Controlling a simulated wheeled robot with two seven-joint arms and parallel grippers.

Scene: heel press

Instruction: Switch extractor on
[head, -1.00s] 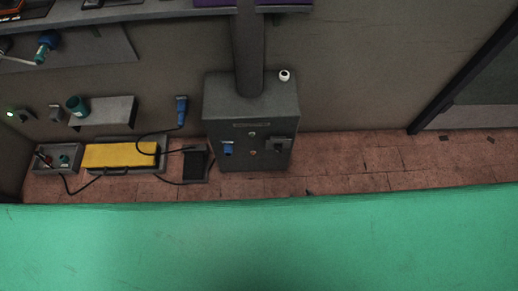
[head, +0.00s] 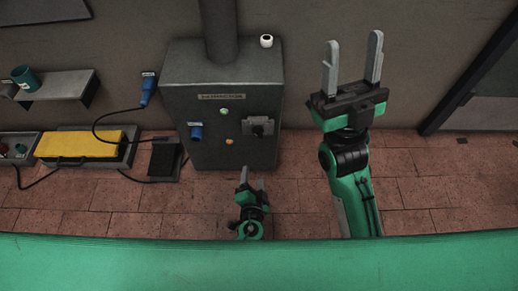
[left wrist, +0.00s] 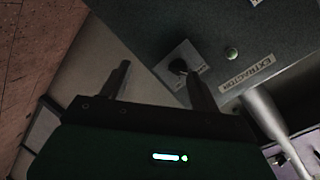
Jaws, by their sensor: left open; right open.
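The extractor (head: 218,155) is a grey box against the wall, with a pipe rising from its top and a label on its front. Its rotary switch (head: 260,127) is a black knob on a pale square plate at the right of the front. In the left wrist view the switch (left wrist: 181,66) shows near the tip of one finger, apart from it as far as I can tell. My left gripper (head: 252,178) is open and empty, low in front of the box, below the switch. My right gripper (head: 352,65) is open and empty, raised right of the box.
A green round fitting (head: 225,111), an orange one (head: 229,141) and a blue socket (head: 196,131) sit on the box front. A white roll (head: 266,41) stands on top. A yellow-topped case (head: 80,144) and a cable lie left. The tiled floor at right is clear.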

